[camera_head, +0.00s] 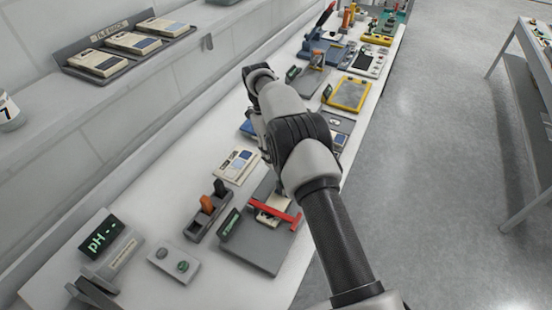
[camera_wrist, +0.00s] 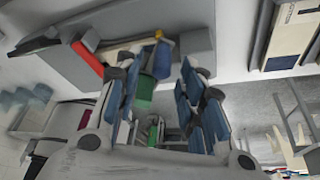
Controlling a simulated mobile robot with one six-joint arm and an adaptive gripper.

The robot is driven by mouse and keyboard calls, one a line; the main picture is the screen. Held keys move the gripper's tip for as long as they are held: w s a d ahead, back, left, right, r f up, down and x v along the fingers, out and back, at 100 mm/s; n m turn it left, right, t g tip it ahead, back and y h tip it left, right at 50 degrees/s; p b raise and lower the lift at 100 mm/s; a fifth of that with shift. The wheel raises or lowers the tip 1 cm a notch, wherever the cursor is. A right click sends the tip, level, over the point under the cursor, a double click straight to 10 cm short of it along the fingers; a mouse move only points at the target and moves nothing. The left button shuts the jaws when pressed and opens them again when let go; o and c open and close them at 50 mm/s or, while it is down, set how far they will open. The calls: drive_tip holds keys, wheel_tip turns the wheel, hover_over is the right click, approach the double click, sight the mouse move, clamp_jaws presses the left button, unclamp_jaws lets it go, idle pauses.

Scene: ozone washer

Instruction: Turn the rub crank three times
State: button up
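My gripper (camera_wrist: 158,82) shows in the wrist view with its two blue-padded fingers spread apart. Between and beyond the fingers are a blue upright piece (camera_wrist: 162,60) with a yellow tip and a green block (camera_wrist: 145,92). A grey device (camera_wrist: 130,42) with a red bar (camera_wrist: 87,59) lies behind them. I cannot tell for certain which part is the rub crank, or whether a finger touches anything. In the head view my arm covers the fingertips and part of the bench behind them.
The long white bench (camera_head: 190,185) holds several stations. A grey plate with a red bar (camera_head: 275,214) lies near the arm, beside a two-lever box (camera_head: 207,215) and a pH display (camera_head: 100,238). A yellow-framed tray (camera_head: 348,93) is farther back. Open floor (camera_head: 440,150) lies right.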

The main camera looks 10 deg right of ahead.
wheel_tip(320, 180, up, 8)
drive_tip(key=shift+r, duration=0.25)
